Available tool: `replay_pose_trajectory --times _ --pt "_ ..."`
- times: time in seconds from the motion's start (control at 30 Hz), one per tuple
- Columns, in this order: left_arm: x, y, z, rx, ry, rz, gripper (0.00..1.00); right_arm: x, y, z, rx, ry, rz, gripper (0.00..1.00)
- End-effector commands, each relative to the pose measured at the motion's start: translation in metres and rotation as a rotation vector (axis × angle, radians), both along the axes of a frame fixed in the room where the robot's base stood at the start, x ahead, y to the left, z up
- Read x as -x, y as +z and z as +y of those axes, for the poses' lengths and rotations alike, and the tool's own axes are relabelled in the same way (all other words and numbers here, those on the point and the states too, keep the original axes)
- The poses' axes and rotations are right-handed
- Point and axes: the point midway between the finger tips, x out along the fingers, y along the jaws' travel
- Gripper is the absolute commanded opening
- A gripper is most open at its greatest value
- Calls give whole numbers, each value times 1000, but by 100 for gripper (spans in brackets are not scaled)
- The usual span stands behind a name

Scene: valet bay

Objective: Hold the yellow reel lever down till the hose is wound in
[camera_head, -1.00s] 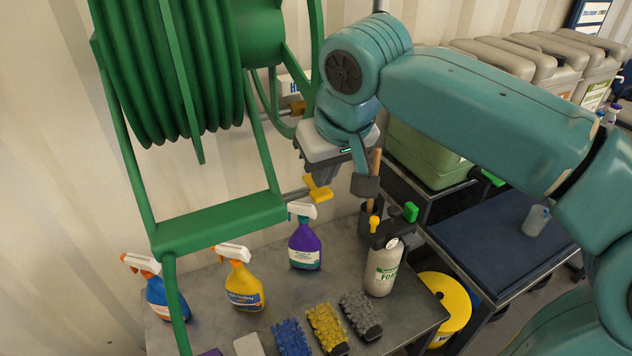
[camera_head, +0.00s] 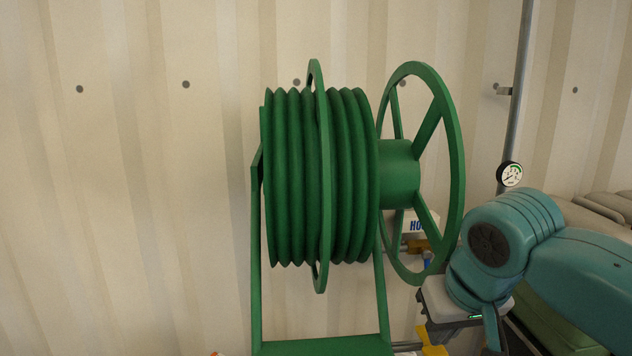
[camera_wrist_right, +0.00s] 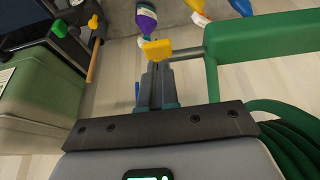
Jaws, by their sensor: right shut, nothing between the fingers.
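The green hose reel (camera_head: 320,180) fills the middle of the head view, with thick green hose in tight coils on its drum. No loose hose shows there. The yellow reel lever (camera_head: 431,342) is low in that view, partly cut off by the lower edge and partly behind my gripper. It also shows in the right wrist view (camera_wrist_right: 158,49), on a thin rod beside the green frame. My right gripper (camera_wrist_right: 156,68) is shut and empty, its tips right at the lever's paddle. I cannot tell whether they press on it. My left gripper is not in view.
A pressure gauge (camera_head: 510,174) sits on a grey pipe at the right. A green container (camera_wrist_right: 38,95) and spray bottles, one purple (camera_wrist_right: 146,18), show in the right wrist view. The corrugated wall (camera_head: 150,200) left of the reel is clear.

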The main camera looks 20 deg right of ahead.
Motion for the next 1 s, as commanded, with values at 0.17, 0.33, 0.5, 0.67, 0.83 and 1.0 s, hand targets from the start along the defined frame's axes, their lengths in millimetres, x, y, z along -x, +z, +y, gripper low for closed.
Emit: replay_pose_trajectory --times 0.17,0.33,0.5,0.67,0.83,1.0 --pt "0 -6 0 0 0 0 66 0 -6 0 0 0 0 0" --pt "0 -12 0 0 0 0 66 0 -14 0 0 0 0 0" --pt "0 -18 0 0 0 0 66 0 -21 0 0 0 0 0" --pt "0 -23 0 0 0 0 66 0 -27 0 0 0 1 0" --pt "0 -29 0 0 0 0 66 0 -34 0 0 0 1 0" --pt "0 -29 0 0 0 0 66 0 -35 0 -1 0 2 0"
